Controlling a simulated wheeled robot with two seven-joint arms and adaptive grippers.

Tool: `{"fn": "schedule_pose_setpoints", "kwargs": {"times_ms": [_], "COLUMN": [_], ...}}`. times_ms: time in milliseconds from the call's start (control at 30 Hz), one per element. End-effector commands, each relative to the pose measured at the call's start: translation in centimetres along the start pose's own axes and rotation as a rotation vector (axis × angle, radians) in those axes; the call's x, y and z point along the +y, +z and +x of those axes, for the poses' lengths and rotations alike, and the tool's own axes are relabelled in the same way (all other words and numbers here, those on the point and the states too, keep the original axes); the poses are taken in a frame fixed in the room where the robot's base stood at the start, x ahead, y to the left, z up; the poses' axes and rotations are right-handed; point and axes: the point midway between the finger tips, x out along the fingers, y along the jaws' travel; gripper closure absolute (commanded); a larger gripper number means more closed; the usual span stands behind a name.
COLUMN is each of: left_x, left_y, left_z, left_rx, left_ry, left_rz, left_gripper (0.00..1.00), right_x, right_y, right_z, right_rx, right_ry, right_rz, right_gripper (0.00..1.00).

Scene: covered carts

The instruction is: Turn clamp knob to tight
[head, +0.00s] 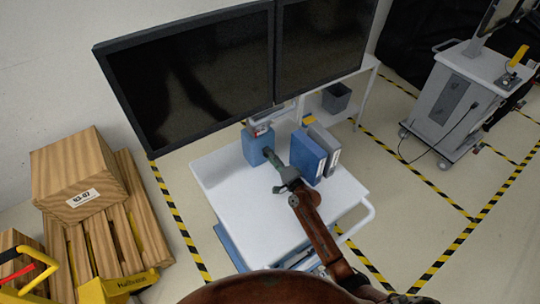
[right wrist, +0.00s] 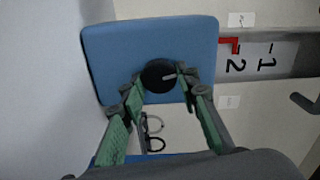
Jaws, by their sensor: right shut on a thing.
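The clamp knob (right wrist: 157,72) is a round black knob with a light pointer line, on the front of a blue box (right wrist: 105,55) in the right wrist view. The pointer line points roughly to the right there. The blue box (head: 254,148) stands at the back of the white cart top (head: 235,205) in the head view. My right gripper (head: 268,154) reaches the box front and hides the knob in that view. In the right wrist view my right gripper (right wrist: 162,82) has its green-padded fingers shut on the knob's two sides. My left gripper is not in view.
A grey plate (right wrist: 265,58) with numbers and a red mark is beside the box. A wooden crate (head: 75,170) sits at left.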

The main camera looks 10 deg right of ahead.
Motion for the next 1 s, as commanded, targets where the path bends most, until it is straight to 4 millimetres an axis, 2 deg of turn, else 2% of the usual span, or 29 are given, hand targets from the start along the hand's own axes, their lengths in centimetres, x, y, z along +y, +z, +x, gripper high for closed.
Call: {"fn": "schedule_pose_setpoints", "kwargs": {"times_ms": [400,967,1000], "left_x": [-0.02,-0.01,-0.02], "left_y": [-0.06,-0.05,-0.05], "left_z": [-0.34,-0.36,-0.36], "left_rx": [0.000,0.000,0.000], "left_ry": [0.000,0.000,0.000], "left_rz": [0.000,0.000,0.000], "left_gripper": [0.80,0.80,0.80], "right_x": [0.03,0.09,0.09], "right_y": [-0.10,-0.09,-0.08], "right_z": [-0.01,-0.03,-0.03], "right_rx": [0.002,0.002,0.002], "right_ry": [-0.001,0.000,0.000], "right_rz": [0.185,0.210,0.210], "right_gripper": [0.95,0.95,0.68]}}
